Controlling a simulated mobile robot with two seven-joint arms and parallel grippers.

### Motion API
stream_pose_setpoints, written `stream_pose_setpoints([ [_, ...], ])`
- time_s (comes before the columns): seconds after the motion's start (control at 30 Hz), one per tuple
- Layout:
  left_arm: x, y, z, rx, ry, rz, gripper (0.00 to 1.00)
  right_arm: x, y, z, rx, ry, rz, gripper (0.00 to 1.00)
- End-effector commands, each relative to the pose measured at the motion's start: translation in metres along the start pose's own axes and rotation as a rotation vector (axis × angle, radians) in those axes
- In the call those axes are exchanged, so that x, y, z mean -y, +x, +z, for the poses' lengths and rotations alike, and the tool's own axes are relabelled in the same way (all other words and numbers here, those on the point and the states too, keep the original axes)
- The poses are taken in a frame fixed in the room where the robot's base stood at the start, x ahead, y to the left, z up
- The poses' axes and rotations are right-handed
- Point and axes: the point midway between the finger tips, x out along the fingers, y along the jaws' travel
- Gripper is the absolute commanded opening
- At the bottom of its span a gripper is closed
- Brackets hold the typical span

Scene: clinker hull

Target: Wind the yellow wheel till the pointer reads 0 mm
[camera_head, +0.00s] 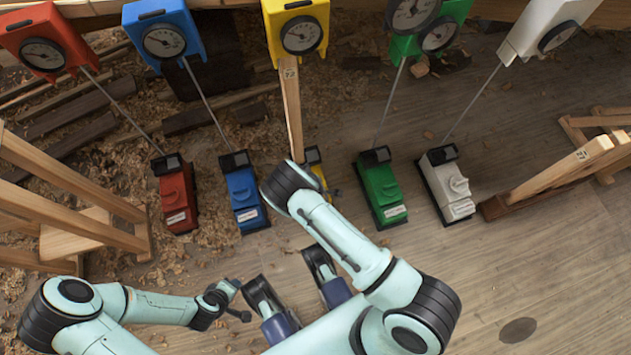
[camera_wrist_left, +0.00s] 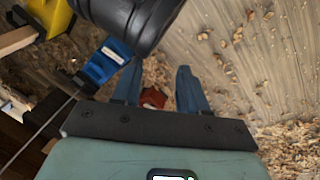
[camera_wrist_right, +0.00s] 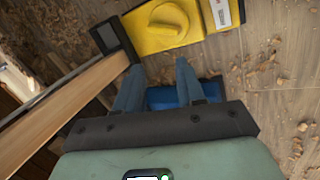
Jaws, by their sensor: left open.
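The yellow gauge housing (camera_head: 300,20) stands at the top middle of the head view. Its white dial (camera_head: 301,36) is too small to read. A yellow base (camera_head: 317,165) lies below it, mostly hidden by my right arm. In the right wrist view the yellow wheel (camera_wrist_right: 168,22) sits on the yellow base (camera_wrist_right: 150,42). My right gripper (camera_wrist_right: 158,64) is open and empty beside it, apart from the wheel; it is hidden in the head view. My left gripper (camera_head: 234,300) is open and empty at the lower left, also seen in the left wrist view (camera_wrist_left: 160,72).
Red (camera_head: 177,195), blue (camera_head: 242,190), green (camera_head: 382,190) and white (camera_head: 447,187) bases lie in the same row, each with a gauge above. A wooden post (camera_head: 291,110) runs toward the yellow base. Trestles (camera_head: 70,190) stand at the left. Bare floor lies lower right.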

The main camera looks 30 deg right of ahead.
Motion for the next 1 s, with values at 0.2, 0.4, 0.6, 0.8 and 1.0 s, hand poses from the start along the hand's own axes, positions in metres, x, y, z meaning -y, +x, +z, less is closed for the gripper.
stream_pose_setpoints([
  [0.2, -0.007, -0.012, 0.004, 0.009, 0.008, 0.01, 0.43, 0.0, -0.005, 0.001, 0.009, -0.98, -0.03, 0.38],
  [0.4, -0.009, -0.015, 0.005, 0.013, 0.01, 0.014, 0.43, -0.002, -0.006, 0.004, 0.017, -1.367, -0.055, 0.38],
  [0.6, -0.006, -0.004, -0.005, -0.017, 0.008, 0.011, 0.43, 0.001, 0.014, 0.006, 0.017, -1.4, -0.061, 0.38],
  [0.8, 0.008, 0.02, -0.015, -0.041, -0.006, -0.008, 0.43, 0.003, 0.057, 0.008, 0.016, -1.395, -0.06, 0.38],
  [1.0, 0.033, 0.04, 0.019, 0.064, -0.032, -0.053, 0.43, 0.003, 0.087, 0.009, 0.016, -1.393, -0.059, 0.38],
])
